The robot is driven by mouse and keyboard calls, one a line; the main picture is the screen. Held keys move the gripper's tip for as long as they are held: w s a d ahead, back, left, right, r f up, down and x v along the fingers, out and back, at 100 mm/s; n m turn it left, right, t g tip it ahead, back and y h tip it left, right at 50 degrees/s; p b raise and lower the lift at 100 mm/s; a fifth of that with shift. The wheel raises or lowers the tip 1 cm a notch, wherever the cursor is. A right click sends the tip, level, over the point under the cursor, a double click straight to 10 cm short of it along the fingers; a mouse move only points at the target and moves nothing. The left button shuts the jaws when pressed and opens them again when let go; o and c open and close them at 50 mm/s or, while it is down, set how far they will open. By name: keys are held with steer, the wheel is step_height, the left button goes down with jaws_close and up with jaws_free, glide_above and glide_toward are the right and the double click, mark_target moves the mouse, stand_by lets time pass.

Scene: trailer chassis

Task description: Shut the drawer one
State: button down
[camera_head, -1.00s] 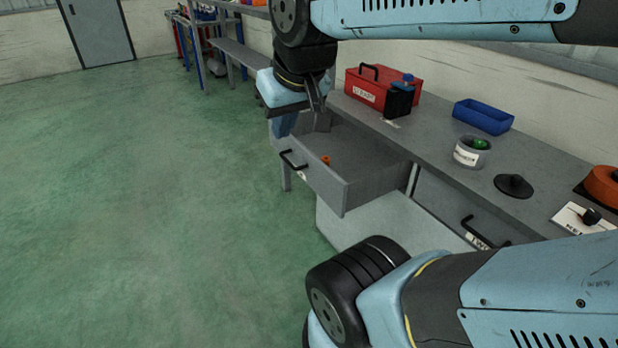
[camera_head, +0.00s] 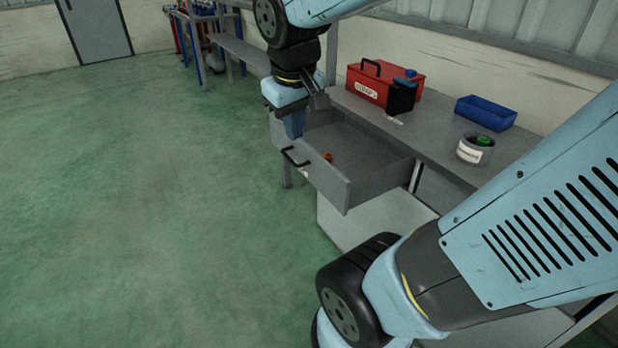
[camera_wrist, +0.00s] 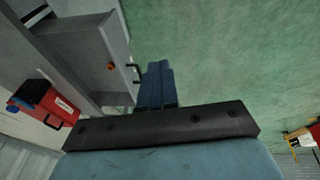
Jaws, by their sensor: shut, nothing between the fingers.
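The grey drawer (camera_head: 326,187) is pulled out from the workbench and has a black handle (camera_head: 294,157) on its front. A small orange object (camera_head: 327,156) lies inside it. My gripper (camera_head: 294,127) is shut and empty, pointing down at the drawer's far front corner; in the head view I cannot tell whether it touches the front panel. In the wrist view my gripper (camera_wrist: 158,84) shows beside the drawer's front, with the drawer (camera_wrist: 88,55) to the left, its handle (camera_wrist: 134,73) close to the fingers, and the orange object (camera_wrist: 110,65) inside.
On the workbench (camera_head: 432,145) stand a red toolbox (camera_head: 377,83), a blue tray (camera_head: 485,112) and a grey container with something green (camera_head: 475,149). My arm hides the bench's right part. The green floor (camera_head: 150,200) left of the drawer is clear.

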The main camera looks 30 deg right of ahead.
steer(key=w+d+f+n+g+h, duration=0.2)
steer(key=w+f+n+g+h, duration=0.15)
steer(key=w+f, duration=0.4)
steer(key=n+t+h, duration=0.1)
steer(key=n+h, duration=1.2)
glide_toward(322, 177)
steer(key=d, duration=0.6)
steer(key=shift+w+d+f, duration=0.15)
steer(key=shift+d+f, duration=0.15)
steer(key=shift+d, duration=0.1)
